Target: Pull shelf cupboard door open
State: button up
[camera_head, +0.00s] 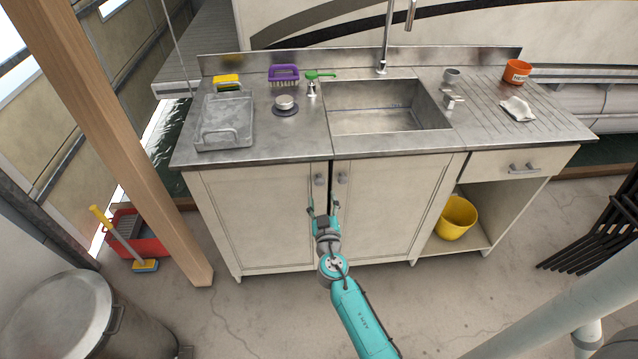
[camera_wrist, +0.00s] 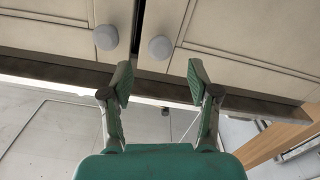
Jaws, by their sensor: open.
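The sink cupboard has two cream doors, the left door (camera_head: 262,222) and the right door (camera_head: 392,205), both closed with a narrow dark gap between them. Each has a round grey knob near its top inner corner, the left knob (camera_head: 320,179) and the right knob (camera_head: 343,177). The wrist view is turned over: the left door's knob (camera_wrist: 160,47) is right of the right door's knob (camera_wrist: 105,37). My gripper (camera_head: 323,207) is open and empty in front of the doors, below the knobs in the head view. In the wrist view its fingertips (camera_wrist: 160,72) appear apart from both knobs.
The steel countertop (camera_head: 290,148) overhangs the doors. An open shelf bay with a yellow bucket (camera_head: 456,218) is on the right, under a drawer (camera_head: 520,164). A wooden post (camera_head: 110,140) and red tub (camera_head: 140,240) stand left. Concrete floor before the doors is mostly clear.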

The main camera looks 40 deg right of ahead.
aim_at(320, 184)
jog(key=x, duration=0.7)
jog(key=shift+w+d, duration=0.2)
grip_shut()
